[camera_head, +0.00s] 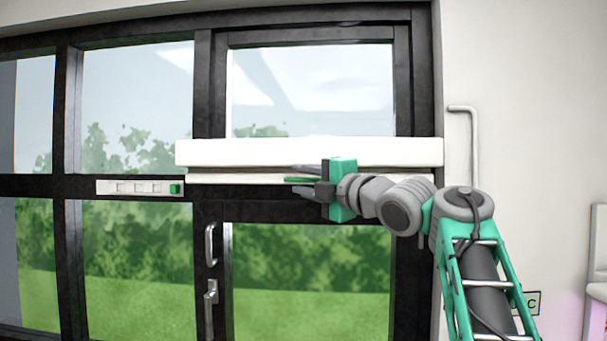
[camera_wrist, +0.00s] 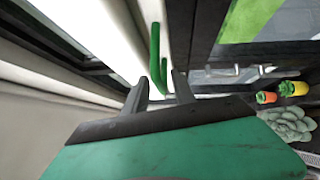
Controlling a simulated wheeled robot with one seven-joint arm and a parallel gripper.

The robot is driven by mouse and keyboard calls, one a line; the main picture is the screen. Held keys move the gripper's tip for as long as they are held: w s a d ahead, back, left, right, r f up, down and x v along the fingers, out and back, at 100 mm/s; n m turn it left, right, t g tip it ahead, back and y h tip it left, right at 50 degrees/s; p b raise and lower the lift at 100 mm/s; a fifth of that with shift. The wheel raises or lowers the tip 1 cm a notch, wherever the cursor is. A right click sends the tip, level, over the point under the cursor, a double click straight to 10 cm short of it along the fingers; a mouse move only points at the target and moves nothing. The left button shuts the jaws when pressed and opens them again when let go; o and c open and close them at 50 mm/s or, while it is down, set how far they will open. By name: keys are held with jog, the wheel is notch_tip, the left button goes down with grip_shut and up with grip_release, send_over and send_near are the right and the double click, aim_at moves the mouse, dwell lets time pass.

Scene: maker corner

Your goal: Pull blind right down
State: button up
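The blind is a long white cassette (camera_head: 310,152) across the black door frame, with a thin pale rail (camera_head: 235,178) just below it. A green handle (camera_head: 296,180) sticks out from the rail; it also shows in the wrist view (camera_wrist: 155,55). My gripper (camera_head: 299,180) is at the handle, one finger above it and one below. In the wrist view the fingers (camera_wrist: 162,88) are apart, with the handle's near end between or just beyond their tips. I see gaps beside it, and no clear contact.
A white strip with a green end block (camera_head: 140,187) is on the frame at left. A door handle (camera_head: 210,245) is below the blind's left part. A grey wall pipe (camera_head: 474,140) is at right. Potted plants (camera_wrist: 288,120) show in the wrist view.

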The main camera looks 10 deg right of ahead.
jog(key=shift+c, duration=0.5)
grip_shut()
dwell(0.9)
